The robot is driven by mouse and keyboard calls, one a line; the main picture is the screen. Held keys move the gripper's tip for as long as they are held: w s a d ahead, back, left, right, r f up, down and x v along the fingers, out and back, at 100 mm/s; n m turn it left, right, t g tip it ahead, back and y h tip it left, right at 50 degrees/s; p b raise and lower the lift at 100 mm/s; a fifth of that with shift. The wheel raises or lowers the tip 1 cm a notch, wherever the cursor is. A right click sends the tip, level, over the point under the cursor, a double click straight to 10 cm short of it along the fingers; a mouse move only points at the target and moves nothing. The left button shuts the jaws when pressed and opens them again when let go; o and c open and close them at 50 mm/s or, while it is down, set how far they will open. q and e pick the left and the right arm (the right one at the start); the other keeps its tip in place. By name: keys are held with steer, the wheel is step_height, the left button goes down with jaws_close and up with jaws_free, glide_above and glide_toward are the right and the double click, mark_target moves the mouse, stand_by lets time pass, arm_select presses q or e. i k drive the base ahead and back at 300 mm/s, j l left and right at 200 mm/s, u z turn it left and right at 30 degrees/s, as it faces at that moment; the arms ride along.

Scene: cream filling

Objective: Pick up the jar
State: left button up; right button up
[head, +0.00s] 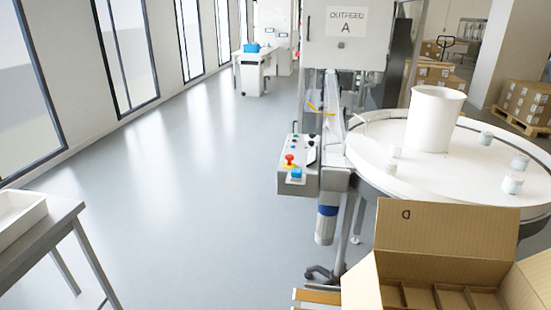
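Several small white jars stand apart on the round white turntable (380,153) at the right. One jar (512,184) is at the near right edge, one (520,161) is just behind it, and another (486,137) is farther back. A smaller white item (395,151), which may be a jar, stands left of the large white cylinder (433,118). Neither of my grippers shows in the head view, so I cannot see their state.
An open cardboard box (445,230) with dividers stands in front of the turntable. A control panel (297,170) with coloured buttons is left of it. A table with a white tray (20,214) is at the left. The floor (190,190) between is clear.

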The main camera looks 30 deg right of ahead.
mark_target(390, 164)
steer(key=i+j+u, duration=0.1)
steer(key=u, duration=2.25)
steer(key=i+l+u, duration=0.1)
steer(key=l+u, duration=0.15)
steer(key=u, duration=0.15)
steer(key=l+u, duration=0.4)
steer(key=l+z, duration=0.35)
steer(key=l, duration=0.45)
steer(key=i+l+z, duration=0.1)
steer(key=l+z, duration=0.25)
steer(key=l, duration=0.45)
steer(key=l+z, duration=0.35)
steer(key=l, duration=0.45)
steer(key=l+z, duration=0.35)
steer(key=l, duration=0.5)
steer(key=l+z, duration=0.1)
steer(key=z, duration=0.3)
steer(key=l+z, duration=0.1)
steer(key=z, duration=0.3)
steer(key=i+z, duration=0.1)
steer(key=z, duration=0.35)
